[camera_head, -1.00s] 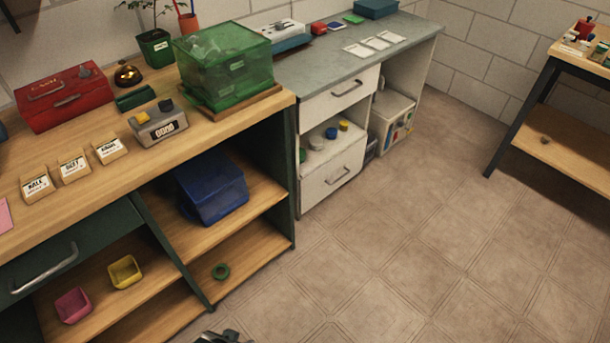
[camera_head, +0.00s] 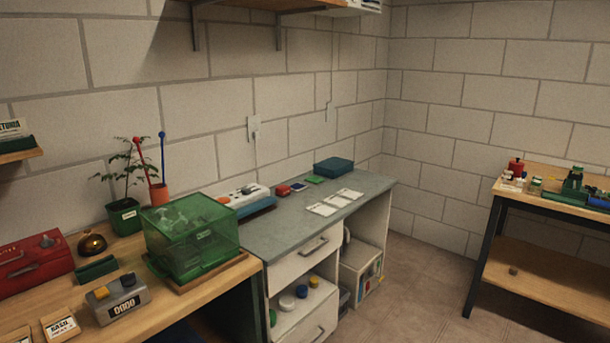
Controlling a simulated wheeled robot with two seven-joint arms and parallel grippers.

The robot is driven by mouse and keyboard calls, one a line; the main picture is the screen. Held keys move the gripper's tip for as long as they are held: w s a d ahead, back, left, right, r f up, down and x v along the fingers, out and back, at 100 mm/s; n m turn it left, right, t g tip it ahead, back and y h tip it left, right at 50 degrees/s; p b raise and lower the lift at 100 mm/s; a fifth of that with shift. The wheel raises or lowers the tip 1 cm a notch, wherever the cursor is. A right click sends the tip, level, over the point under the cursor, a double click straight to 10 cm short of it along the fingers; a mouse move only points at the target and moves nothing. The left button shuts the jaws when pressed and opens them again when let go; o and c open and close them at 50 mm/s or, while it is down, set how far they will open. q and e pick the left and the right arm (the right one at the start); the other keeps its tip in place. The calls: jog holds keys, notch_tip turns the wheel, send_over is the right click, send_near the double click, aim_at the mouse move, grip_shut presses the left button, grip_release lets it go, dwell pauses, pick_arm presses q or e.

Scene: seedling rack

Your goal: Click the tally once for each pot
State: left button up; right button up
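The tally counter (camera_head: 117,299) is a grey box on the wooden bench at the lower left, with a yellow button, a dark knob and a display that seems to read 0000. A green pot (camera_head: 125,217) with a leafy plant stands at the back of the bench. An orange pot (camera_head: 160,193) holding a red and a blue stick shows behind the green clear box (camera_head: 191,238). Blurry plant-like shapes are inside that box. Neither of my grippers is in view.
A red toolbox (camera_head: 32,263), a brass bell (camera_head: 92,243) and a seed card (camera_head: 60,325) are on the wooden bench (camera_head: 168,307). A grey counter (camera_head: 285,230) adjoins it. A second table (camera_head: 545,197) stands right, with open floor (camera_head: 410,290) between.

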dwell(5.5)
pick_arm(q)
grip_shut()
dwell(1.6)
